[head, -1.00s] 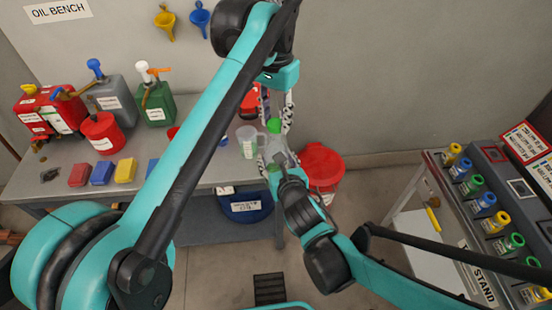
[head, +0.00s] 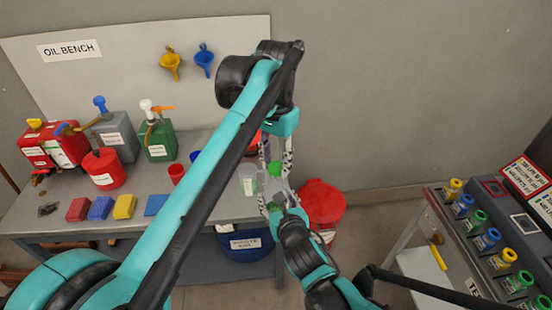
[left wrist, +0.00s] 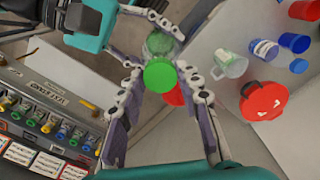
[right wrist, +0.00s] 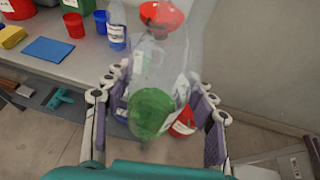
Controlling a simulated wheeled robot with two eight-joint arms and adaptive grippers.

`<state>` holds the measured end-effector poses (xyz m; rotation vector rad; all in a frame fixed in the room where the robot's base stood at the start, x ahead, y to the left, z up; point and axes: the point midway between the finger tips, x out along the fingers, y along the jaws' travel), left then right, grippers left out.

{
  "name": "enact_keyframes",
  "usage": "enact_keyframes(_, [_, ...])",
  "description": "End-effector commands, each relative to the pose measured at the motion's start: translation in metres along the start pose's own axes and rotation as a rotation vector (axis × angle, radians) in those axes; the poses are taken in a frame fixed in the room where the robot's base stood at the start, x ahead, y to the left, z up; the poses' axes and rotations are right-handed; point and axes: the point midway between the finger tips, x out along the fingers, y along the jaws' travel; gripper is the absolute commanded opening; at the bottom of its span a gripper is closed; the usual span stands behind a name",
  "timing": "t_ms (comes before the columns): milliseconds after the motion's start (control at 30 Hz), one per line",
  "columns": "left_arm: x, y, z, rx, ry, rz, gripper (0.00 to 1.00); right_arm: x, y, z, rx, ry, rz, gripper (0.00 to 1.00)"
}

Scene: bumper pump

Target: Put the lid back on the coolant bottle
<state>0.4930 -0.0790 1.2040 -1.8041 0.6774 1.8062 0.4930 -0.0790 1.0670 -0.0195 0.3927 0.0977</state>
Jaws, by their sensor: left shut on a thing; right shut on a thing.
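The green lid (left wrist: 160,76) is between the fingertips of my left gripper (left wrist: 162,80), which is shut on it. The clear coolant bottle (left wrist: 160,44) shows just beyond the lid in the left wrist view. My right gripper (right wrist: 158,108) is shut on the bottle, which also fills the middle of the right wrist view (right wrist: 160,65); green shows at its near end. In the head view the lid (head: 275,168) appears just above the bottle (head: 283,197), off the bench. Whether lid and bottle touch, I cannot tell.
The oil bench (head: 130,222) carries a clear jug (head: 248,180), a red can (head: 103,170), a green can (head: 159,140) and coloured blocks. A red-lidded bucket (head: 322,200) stands beside it. A stand with coloured caps (head: 487,238) is at right. The floor between is clear.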

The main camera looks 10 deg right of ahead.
Motion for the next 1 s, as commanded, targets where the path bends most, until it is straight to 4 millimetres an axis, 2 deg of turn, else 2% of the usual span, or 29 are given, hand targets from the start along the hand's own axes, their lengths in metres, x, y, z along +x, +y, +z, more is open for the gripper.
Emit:
enact_keyframes(133, [0.0060, 0.0000, 0.0002, -0.001, 0.000, 0.000, 0.22, 0.0000, 0.0001, 0.0002, 0.000, 0.000, 0.000, 0.04])
enact_keyframes(1000, [0.0130, 0.0000, 0.0000, -0.003, 0.000, 0.000, 0.22, 0.0000, 0.0001, 0.0002, 0.000, 0.000, 0.000, 0.04])
